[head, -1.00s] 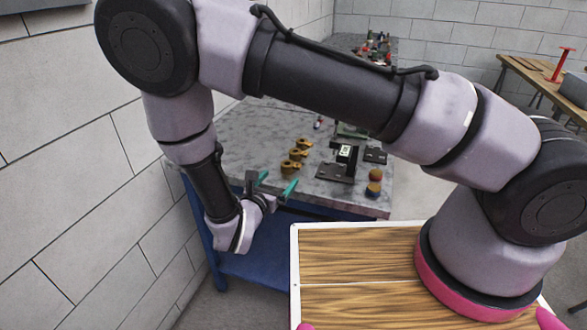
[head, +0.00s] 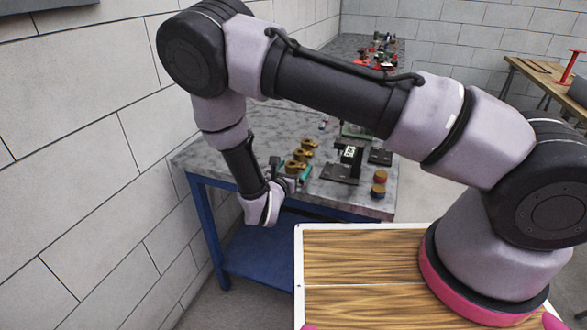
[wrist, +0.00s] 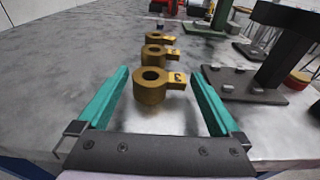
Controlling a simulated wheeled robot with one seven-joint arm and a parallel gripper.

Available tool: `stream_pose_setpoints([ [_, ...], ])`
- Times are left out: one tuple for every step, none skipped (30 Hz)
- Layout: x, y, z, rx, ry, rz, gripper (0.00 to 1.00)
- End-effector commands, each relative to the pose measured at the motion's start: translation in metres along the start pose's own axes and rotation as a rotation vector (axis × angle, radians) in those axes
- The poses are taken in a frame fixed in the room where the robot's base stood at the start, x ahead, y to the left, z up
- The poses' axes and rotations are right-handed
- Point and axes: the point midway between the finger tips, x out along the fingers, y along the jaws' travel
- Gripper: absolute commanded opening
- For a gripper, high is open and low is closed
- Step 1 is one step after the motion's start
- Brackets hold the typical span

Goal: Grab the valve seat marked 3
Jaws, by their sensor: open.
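Three brass valve seats, each a ring with a flat tag, lie in a row on the grey table. The nearest valve seat (wrist: 152,86) has a dark mark on its tag that looks like a 3. The middle valve seat (wrist: 155,54) and the far valve seat (wrist: 157,38) lie behind it; their marks are too small to read. My gripper (wrist: 160,73) is open and empty, its green fingers pointing at the row. In the wrist view the nearest seat appears between the fingers; contact is not visible. In the head view my gripper (head: 289,167) is at the table's front left edge.
A black block on a dark plate (head: 341,172) stands right of the valve seats. Red parts (head: 375,55) lie far back. Bare tabletop (wrist: 65,75) lies left.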

Motion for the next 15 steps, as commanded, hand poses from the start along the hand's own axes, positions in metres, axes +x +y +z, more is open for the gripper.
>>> stream_pose_setpoints([
  [0.0006,0.0003,-0.0001,0.000,0.000,0.001,1.00],
  [0.0005,0.0004,-0.0001,0.000,0.000,0.001,1.00],
  [0.0003,0.0004,-0.0001,0.000,0.000,0.001,1.00],
  [0.0003,0.0003,0.0000,0.000,0.000,0.001,1.00],
  [0.0003,0.0003,0.0000,0.000,0.000,0.001,1.00],
  [0.0003,0.0003,0.0001,0.000,0.000,0.001,0.89],
  [0.0002,0.0002,0.0001,0.000,0.000,0.001,0.77],
  [0.0002,0.0002,0.0001,0.000,0.000,0.001,0.66],
  [0.0002,0.0002,0.0001,0.000,0.000,0.001,0.50],
  [0.0002,0.0002,0.0001,0.000,0.000,0.001,0.39],
  [0.0002,0.0002,0.0001,0.000,0.000,0.001,0.27],
  [0.0001,0.0002,0.0001,0.000,0.000,0.001,0.12],
  [0.0001,0.0002,0.0002,0.000,0.000,0.001,0.01],
  [0.0003,0.0002,0.0006,0.001,-0.001,0.000,0.01],
  [0.0002,0.0002,0.0006,0.001,-0.001,0.000,0.01],
])
